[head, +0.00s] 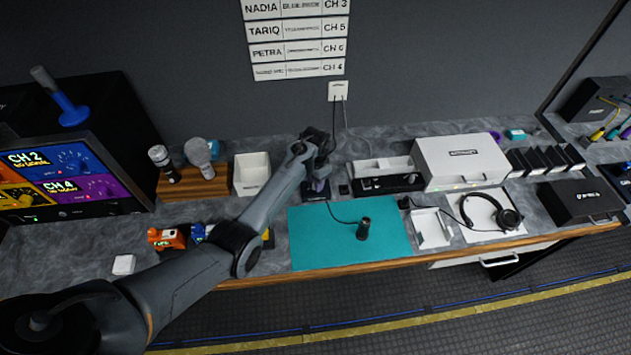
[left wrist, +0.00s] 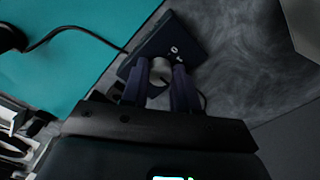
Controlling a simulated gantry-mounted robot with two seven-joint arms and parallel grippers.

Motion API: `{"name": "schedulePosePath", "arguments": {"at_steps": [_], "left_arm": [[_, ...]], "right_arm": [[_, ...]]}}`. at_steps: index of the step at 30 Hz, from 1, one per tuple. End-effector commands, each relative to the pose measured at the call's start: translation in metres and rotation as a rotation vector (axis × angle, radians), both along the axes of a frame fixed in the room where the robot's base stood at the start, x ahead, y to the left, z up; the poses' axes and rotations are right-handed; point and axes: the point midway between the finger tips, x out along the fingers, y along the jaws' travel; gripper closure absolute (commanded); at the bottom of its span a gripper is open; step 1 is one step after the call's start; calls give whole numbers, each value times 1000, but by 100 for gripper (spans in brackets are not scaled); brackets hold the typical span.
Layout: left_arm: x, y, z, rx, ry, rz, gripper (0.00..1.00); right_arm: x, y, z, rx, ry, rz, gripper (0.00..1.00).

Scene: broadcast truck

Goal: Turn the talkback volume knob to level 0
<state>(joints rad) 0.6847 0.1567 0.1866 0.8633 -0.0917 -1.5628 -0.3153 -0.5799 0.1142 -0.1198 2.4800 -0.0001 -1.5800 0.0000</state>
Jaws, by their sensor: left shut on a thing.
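The talkback box (left wrist: 180,36) is a small dark unit with white marks on its face, at the back edge of the teal mat in the left wrist view. In the head view the box (head: 314,196) is partly hidden below my left gripper. A grey round knob (left wrist: 160,71) stands on its face. My left gripper (left wrist: 160,84) has its two fingers on either side of the knob, shut on it. In the head view my left gripper (head: 318,184) points down at the box. Which level the knob points to cannot be read. My right gripper is not in view.
A teal mat (head: 302,250) with a dark cylindrical device (head: 363,229) and cable lies in front. A white bin (head: 252,173) stands left of the box. A white case (head: 461,160) and headset (head: 494,213) are to the right.

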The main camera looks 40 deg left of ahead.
Motion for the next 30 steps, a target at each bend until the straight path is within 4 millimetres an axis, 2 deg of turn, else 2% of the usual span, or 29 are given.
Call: {"name": "schedulePosePath", "arguments": {"at_steps": [11, 21, 30], "left_arm": [[0, -1, 2, -1, 1, 103, 100], [0, -1, 3, -1, 1, 385, 100], [0, -1, 1, -1, 0, 672, 100]], "right_arm": [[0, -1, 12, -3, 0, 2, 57], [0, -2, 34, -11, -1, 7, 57], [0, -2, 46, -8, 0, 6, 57]]}}
